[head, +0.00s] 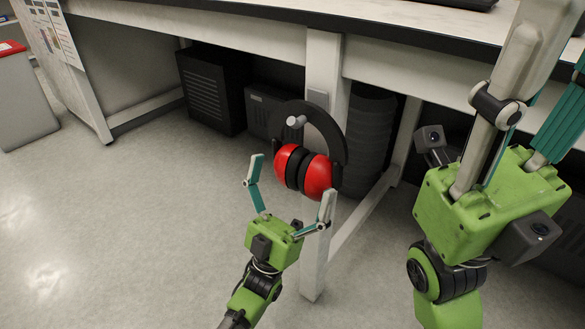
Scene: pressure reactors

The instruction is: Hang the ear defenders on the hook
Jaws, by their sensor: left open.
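The ear defenders have red cups (304,173) with black cushions and a black headband (322,124). They are upright in front of the white table leg, cups down. The hook (296,121), a short light-grey peg, shows inside the headband's arch, just under its top. Whether the band rests on the peg is hard to tell. My left gripper (291,183) is open just below, one finger left of the cups and the other by the right cup; contact there is unclear. My right gripper is large at the right, its green body (490,195) showing and its fingertips out of frame.
The white workbench (230,40) runs across the top, its leg (315,255) standing behind the ear defenders. Black boxes (215,85) and a dark ribbed cylinder (368,125) stand underneath. A grey bin (22,100) is at far left. The floor at left is clear.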

